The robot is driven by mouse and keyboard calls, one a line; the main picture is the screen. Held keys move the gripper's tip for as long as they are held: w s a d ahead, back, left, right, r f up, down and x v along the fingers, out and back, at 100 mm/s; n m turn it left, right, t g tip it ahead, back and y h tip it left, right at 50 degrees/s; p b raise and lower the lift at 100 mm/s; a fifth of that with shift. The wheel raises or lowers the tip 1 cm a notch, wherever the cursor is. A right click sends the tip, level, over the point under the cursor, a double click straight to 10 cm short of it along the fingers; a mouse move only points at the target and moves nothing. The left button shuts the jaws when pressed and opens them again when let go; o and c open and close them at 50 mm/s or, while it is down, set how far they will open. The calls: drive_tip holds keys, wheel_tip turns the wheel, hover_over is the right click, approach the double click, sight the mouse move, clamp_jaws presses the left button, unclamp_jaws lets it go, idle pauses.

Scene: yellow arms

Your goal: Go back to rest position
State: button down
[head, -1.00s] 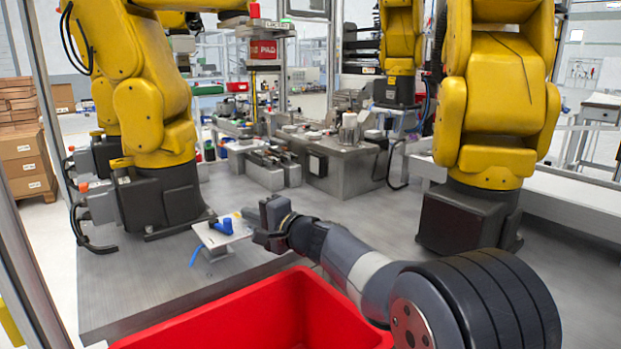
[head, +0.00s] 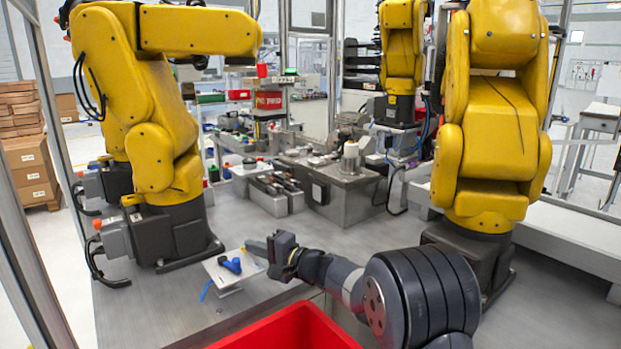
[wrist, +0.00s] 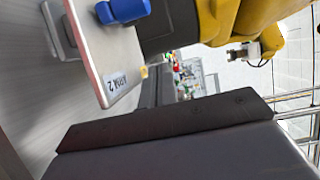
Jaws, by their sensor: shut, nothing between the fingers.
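My gripper (head: 268,248) is shut and empty at the end of my grey and black arm. In the head view it hovers at the right edge of a small white plate (head: 218,272) on a stand. A blue part (head: 231,265) sits on that plate. In the wrist view the plate (wrist: 98,50) carries an "ARM 2" label, with the blue part (wrist: 124,10) near the top edge. The gripper's dark body fills the lower part of that view. I cannot tell whether the gripper touches the plate.
A red bin (head: 290,330) stands in front, below my arm. Yellow robot arms stand at left (head: 160,165) and right (head: 490,140) on the grey table (head: 150,310). Machinery (head: 330,175) stands behind. The table's middle is clear.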

drive_tip(key=shift+w+r+y+p, duration=0.2)
drive_tip(key=shift+r+y+p, duration=0.1)
drive_tip(key=shift+p, duration=1.6)
drive_tip(key=shift+w+f+n+g+p, duration=0.1)
drive_tip(key=shift+f+n+g+p, duration=0.1)
drive_tip(key=shift+n+g+p, duration=0.25)
